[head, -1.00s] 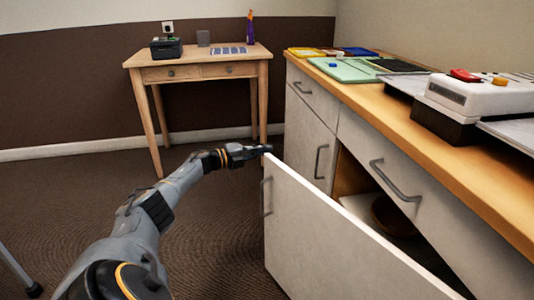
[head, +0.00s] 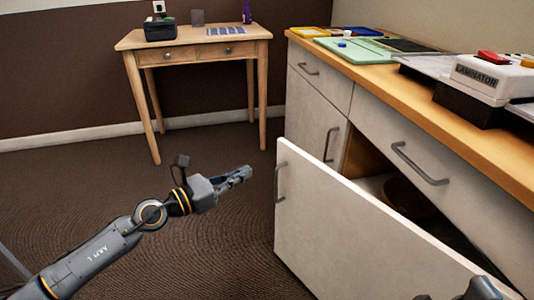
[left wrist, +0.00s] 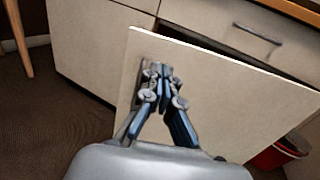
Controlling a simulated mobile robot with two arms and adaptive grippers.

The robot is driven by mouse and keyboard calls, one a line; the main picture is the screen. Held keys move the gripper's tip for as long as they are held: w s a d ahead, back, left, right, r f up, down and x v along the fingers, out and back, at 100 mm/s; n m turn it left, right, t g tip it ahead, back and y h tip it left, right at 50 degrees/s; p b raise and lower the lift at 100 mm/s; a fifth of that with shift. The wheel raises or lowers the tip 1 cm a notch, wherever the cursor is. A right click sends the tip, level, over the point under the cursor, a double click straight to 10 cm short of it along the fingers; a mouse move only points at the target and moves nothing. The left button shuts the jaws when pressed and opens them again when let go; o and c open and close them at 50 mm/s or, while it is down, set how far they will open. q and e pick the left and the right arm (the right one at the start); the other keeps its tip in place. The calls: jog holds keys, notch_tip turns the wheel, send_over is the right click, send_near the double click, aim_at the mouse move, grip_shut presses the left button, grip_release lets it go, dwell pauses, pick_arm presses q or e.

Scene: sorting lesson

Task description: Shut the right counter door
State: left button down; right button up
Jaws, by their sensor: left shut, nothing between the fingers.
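The right counter door (head: 345,225) is a pale panel standing wide open, swung out from the counter. Its grey handle (head: 280,182) is near its free edge. Behind it the dark cupboard opening (head: 435,222) shows, with a brown round bowl (head: 405,197) inside. My left gripper (head: 247,172) is shut and empty, just left of the door's free edge, with a gap in the head view. In the left wrist view its fingertips (left wrist: 157,70) overlap the door's outer face (left wrist: 235,105) near the handle; contact cannot be told.
The counter (head: 470,135) has a laminator (head: 492,78) and trays on top. The left counter door (head: 312,125) is closed. A wooden table (head: 190,38) stands at the back. A red bin (left wrist: 272,157) shows in the left wrist view. Carpet left of the door is free.

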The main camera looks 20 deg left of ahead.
pick_arm(q)
jog(key=p, duration=0.1)
send_near(293, 151)
jog(key=w, duration=0.1)
jog(key=x, duration=0.6)
jog(key=shift+s+d+b, duration=0.15)
jog(key=shift+d+b, duration=0.05)
jog(key=shift+b, duration=0.1)
jog(key=shift+d, duration=0.1)
